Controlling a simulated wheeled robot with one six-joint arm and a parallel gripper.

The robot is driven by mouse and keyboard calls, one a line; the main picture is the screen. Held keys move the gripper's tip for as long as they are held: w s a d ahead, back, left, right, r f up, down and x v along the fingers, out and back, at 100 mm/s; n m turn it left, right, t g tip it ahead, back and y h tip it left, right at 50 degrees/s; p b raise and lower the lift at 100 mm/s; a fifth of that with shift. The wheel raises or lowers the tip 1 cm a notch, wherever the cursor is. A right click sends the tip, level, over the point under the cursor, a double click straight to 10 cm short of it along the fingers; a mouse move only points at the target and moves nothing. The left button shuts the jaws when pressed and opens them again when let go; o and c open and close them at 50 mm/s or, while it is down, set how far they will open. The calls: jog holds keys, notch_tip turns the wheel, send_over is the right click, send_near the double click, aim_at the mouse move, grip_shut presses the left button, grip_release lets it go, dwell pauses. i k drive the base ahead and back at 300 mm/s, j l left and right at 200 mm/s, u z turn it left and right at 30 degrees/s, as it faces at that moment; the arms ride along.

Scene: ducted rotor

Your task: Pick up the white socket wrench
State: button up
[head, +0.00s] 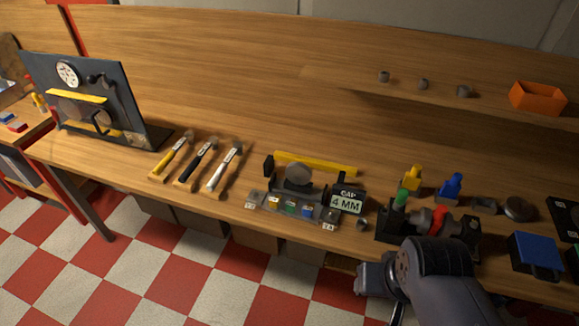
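The white socket wrench (223,168) is the rightmost of three similar tools lying on the wooden bench, its white handle toward the front edge and its grey head toward the back. Next to it lie a black-handled one (197,163) and a yellow-handled one (171,158). My gripper (366,279) is low at the bench's front edge, well to the right of the white wrench and apart from it. The head view does not show its fingertips clearly, so I cannot tell whether it is open or shut.
Right of the wrenches stands a fixture with a "GAP 4 MM" display (347,201) and small coloured blocks. A dark display board (127,113) stands to the left. A red-and-black device (437,216) is beside my arm. The bench (250,125) is clear behind the wrenches.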

aim_at(238, 147)
jog(key=z, duration=1.25)
jog(key=u, duration=2.15)
